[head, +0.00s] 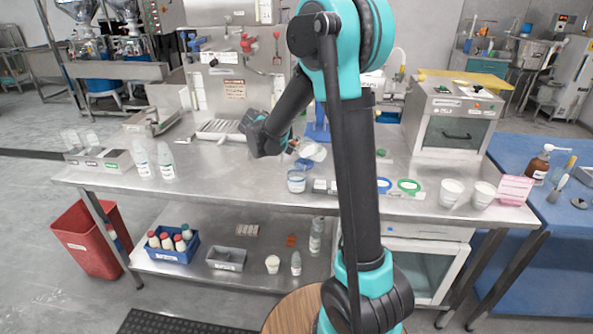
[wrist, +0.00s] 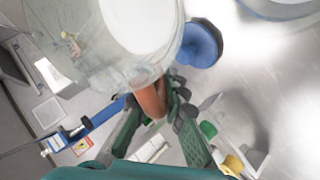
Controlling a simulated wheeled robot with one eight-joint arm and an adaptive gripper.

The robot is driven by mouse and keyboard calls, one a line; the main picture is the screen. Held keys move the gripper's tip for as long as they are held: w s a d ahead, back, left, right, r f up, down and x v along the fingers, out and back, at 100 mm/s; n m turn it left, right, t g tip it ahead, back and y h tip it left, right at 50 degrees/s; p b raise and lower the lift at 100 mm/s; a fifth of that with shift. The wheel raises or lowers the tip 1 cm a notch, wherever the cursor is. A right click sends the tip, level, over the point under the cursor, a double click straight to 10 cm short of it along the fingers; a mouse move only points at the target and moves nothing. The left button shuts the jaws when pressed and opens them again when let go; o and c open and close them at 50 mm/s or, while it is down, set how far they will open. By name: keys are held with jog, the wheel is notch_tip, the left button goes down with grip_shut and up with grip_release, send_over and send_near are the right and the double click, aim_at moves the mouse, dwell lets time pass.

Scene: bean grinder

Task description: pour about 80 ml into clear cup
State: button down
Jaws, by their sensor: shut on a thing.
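My gripper (wrist: 155,108) is shut on the brown-orange handle of a clear jug (wrist: 110,45), with whitish contents or a white inner surface showing. In the head view the jug (head: 314,151) is held tilted above the steel table; the gripper is mostly hidden behind my arm. A clear cup (head: 296,183) with a bluish look stands upright on the table, just below and slightly left of the jug. A pale bluish round rim (wrist: 285,10) at the wrist view's top right may be this cup. I cannot tell the liquid level in either, and no stream is visible.
The steel table (head: 225,182) has free room left of the cup. Two white bottles (head: 166,160) stand further left. Blue and green rings (head: 409,186) and two white cups (head: 452,192) are to the right. A boxy machine (head: 452,118) stands at the back right.

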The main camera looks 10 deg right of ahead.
jog(key=shift+r+t+h, duration=0.6)
jog(key=shift+h, duration=0.2)
dwell(0.7)
jog(key=shift+f+t+h+p, duration=0.2)
jog(key=shift+t+h+p, duration=0.35)
jog(key=shift+p, duration=0.4)
dwell(1.1)
jog(key=shift+s+a+r+h, duration=0.1)
jog(key=shift+a+h, duration=0.05)
jog(key=shift+h, duration=0.1)
jog(key=shift+d+g+y, duration=0.2)
jog(key=shift+g+y, duration=0.05)
jog(key=shift+y, duration=0.15)
jog(key=shift+r+g+y, duration=0.2)
jog(key=shift+g+y, duration=0.1)
jog(key=shift+y, duration=0.1)
jog(key=shift+a+f+g+y, duration=0.1)
jog(key=shift+f+g+y, duration=1.3)
jog(key=shift+y, duration=0.4)
dwell(0.4)
